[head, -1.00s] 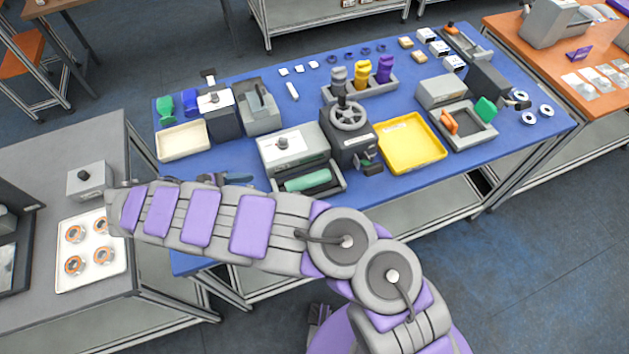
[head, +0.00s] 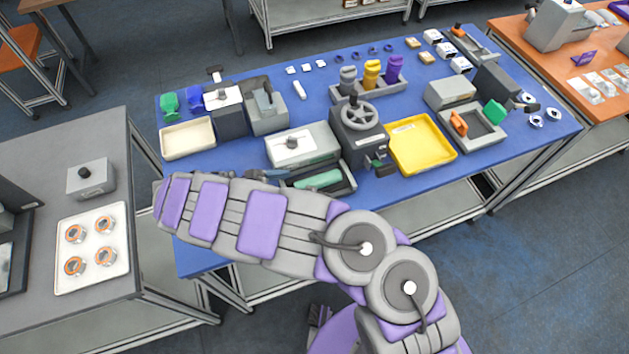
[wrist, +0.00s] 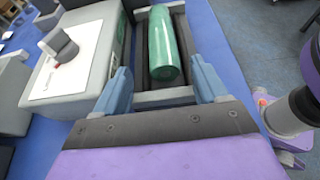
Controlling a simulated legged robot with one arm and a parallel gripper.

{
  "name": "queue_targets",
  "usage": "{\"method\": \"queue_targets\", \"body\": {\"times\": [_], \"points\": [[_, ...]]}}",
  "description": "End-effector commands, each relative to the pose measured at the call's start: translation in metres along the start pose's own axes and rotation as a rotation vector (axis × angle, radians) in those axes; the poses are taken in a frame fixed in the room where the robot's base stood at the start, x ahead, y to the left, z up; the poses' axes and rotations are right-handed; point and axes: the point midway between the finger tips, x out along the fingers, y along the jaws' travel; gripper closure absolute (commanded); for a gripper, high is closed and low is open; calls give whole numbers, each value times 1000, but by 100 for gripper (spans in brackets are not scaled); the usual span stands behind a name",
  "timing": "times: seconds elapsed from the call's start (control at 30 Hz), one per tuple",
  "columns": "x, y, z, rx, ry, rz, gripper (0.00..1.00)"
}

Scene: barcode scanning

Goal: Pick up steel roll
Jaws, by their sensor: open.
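A green cylindrical roll (head: 318,180) lies in a dark grey open-topped tray (head: 349,178) at the near edge of the blue table. The roll (wrist: 165,48) also shows in the wrist view, lengthwise ahead of my gripper. My gripper (wrist: 160,70) is open, with its two blue-grey fingers apart on either side of the near end of the tray. Nothing is held between them. In the head view my gripper (head: 264,174) shows only in part at the tray's left, behind my arm. No roll in view is plainly bare steel.
A grey box with a white top and knob (head: 303,147) stands against the tray, with a handwheel press (head: 357,135) to its right. A yellow tray (head: 420,143) lies farther right.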

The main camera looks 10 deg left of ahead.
Motion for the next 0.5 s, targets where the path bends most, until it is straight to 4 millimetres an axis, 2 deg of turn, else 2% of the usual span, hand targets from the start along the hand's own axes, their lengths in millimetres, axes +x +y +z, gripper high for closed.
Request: {"method": "queue_targets", "body": {"times": [0.2,0.3,0.5], "points": [[40,-4,9,9,2,-5,28],[51,-5,10,12,8,-2,28],[47,-1,5,5,3,-1,28]]}}
